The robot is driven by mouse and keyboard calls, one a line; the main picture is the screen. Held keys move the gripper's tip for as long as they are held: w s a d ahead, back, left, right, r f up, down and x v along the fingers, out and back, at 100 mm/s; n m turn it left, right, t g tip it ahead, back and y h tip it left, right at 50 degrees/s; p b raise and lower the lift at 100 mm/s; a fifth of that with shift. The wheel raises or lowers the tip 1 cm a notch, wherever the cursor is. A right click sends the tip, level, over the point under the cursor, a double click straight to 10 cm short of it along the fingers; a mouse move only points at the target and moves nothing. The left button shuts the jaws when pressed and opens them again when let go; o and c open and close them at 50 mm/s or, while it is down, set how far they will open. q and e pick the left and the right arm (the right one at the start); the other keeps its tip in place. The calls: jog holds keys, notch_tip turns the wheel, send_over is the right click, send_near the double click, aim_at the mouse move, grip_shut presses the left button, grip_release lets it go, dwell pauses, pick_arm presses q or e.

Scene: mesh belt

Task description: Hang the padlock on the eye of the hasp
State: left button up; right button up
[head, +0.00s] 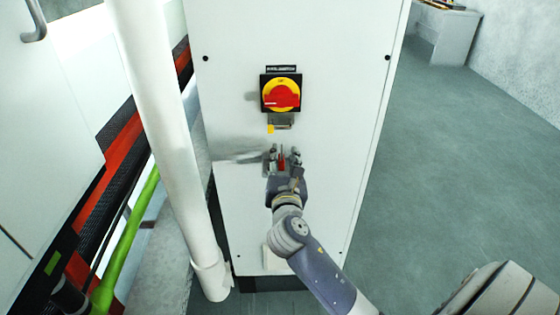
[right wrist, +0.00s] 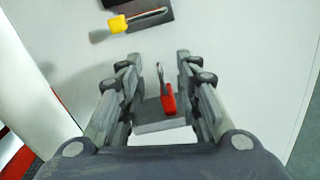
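The red padlock (right wrist: 169,98) with its grey shackle stands on a small grey ledge (right wrist: 152,113) in the right wrist view. It shows small in the head view (head: 282,164). My right gripper (right wrist: 155,60) is open, with its fingers on either side of the padlock and gaps on both sides. In the head view the right gripper (head: 282,152) is in front of the cabinet, below the switch. The hasp (head: 281,121) is a small metal piece under the switch, with a yellow part (right wrist: 118,24) at its left. Its eye is too small to make out. My left gripper is not in view.
A red and yellow rotary switch (head: 281,94) sits on the white cabinet (head: 320,45) above the hasp. A thick white post (head: 165,120) stands at the left, beside a green bar (head: 125,245). The floor at the right (head: 450,150) is clear.

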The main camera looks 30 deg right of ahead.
aim_at(281, 156)
jog(key=x, duration=0.6)
jog(key=shift+a+f, duration=0.15)
jog(key=shift+f, duration=0.05)
grip_shut()
